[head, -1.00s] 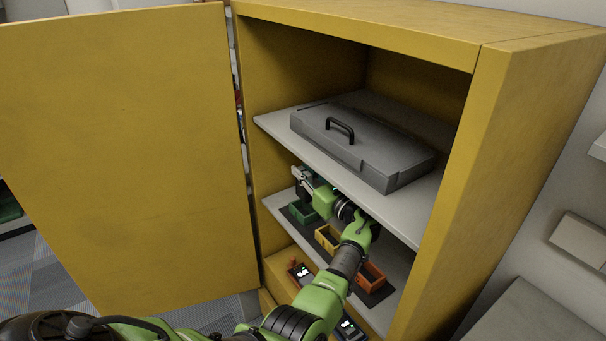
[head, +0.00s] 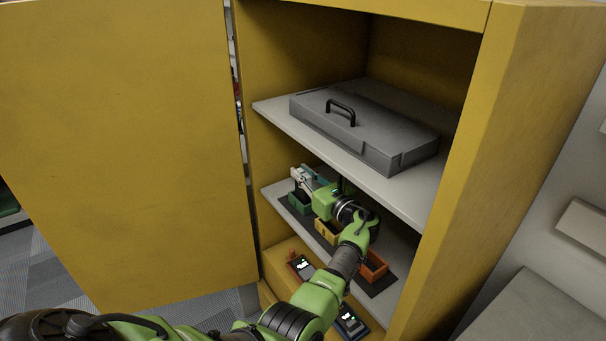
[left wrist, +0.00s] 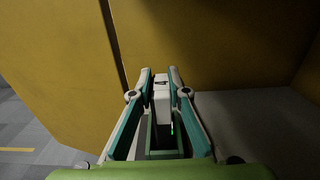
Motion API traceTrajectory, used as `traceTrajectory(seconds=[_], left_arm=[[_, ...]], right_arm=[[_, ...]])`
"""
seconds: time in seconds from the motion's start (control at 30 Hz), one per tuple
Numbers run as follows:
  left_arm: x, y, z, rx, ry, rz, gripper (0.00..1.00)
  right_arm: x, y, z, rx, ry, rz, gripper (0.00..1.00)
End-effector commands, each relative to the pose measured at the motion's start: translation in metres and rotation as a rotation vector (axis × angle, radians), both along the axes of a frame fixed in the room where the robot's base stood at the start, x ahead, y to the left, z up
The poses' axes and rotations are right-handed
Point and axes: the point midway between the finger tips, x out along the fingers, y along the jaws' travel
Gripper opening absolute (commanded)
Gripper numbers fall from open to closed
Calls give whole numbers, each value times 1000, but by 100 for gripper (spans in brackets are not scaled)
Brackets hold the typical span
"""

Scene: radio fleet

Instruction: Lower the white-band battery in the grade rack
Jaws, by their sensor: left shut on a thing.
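My left gripper (head: 300,178) reaches under the grey shelf into the yellow cabinet. It is shut on the white-band battery, a pale upright block (left wrist: 162,98) between its fingers in the left wrist view. In that view a dark-floored green bin (left wrist: 165,152) shows beyond and below the battery. The grade rack is a row of a green bin (head: 299,204), a yellow bin (head: 324,231) and an orange bin (head: 375,266) on a dark mat. The gripper is above the green end of the row. I cannot tell whether the battery touches the bin. My right gripper is not in view.
A grey case (head: 365,132) with a black handle lies on the shelf (head: 275,115) above my arm. Handheld radios (head: 302,267) (head: 350,320) stand below the rack at the front. The open yellow door (head: 120,150) fills the left side.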

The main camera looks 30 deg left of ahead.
Motion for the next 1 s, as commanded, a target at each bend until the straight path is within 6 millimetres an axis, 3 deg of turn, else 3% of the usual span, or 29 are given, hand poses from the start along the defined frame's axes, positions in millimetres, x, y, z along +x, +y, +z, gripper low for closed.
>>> traceTrajectory(seconds=[1.0], left_arm=[[0, 0, -16, 1, 0, 0, 0]], right_arm=[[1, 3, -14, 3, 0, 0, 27]])
